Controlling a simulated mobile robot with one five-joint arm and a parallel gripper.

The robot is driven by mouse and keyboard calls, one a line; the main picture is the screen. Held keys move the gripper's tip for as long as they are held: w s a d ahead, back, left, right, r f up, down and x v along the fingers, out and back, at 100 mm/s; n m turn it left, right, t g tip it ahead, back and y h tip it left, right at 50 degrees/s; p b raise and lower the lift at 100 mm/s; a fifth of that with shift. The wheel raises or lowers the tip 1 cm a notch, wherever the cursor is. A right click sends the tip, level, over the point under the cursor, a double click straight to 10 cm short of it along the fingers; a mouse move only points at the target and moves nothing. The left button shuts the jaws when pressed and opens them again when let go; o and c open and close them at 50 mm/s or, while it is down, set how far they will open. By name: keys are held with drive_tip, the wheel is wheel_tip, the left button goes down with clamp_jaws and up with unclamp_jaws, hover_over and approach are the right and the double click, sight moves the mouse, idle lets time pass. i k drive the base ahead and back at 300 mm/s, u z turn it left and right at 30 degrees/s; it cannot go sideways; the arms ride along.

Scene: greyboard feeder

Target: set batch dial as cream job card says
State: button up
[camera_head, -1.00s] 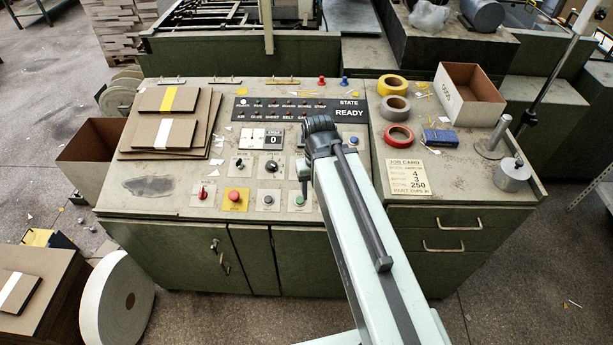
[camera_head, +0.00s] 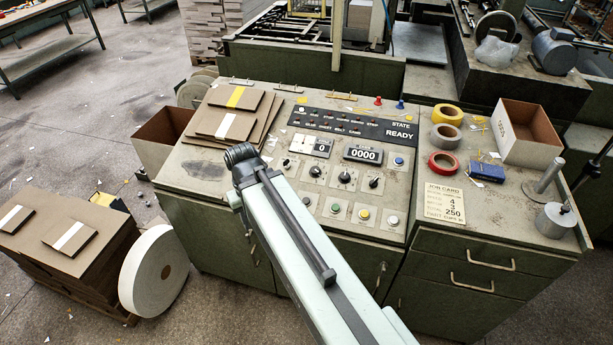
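The cream job card (camera_head: 445,203) lies on the right part of the console top. Its title reads JOB CARD and its larger figures read 4, 3 and 250; the small labels beside them are mostly too blurred to read. A row of dark rotary knobs (camera_head: 344,177) sits on the control panel below the displays. Their labels are too small to read, so I cannot tell which is the batch dial. My arm reaches across the panel's left part, its dark end joint over the console's front left. My gripper and its fingertips are hidden from this view.
Above the knobs are a small display (camera_head: 321,147) showing 0 and a counter (camera_head: 363,153) showing 0000. A status strip (camera_head: 350,125) reads STATE READY. Cardboard sheets (camera_head: 192,138) lie left, tape rolls (camera_head: 446,136) and an open box (camera_head: 527,133) right. Floor in front is partly clear.

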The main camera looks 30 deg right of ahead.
sight(344, 178)
drive_tip(key=u, duration=1.05)
drive_tip(key=i, duration=2.05)
drive_tip(key=z, duration=2.35)
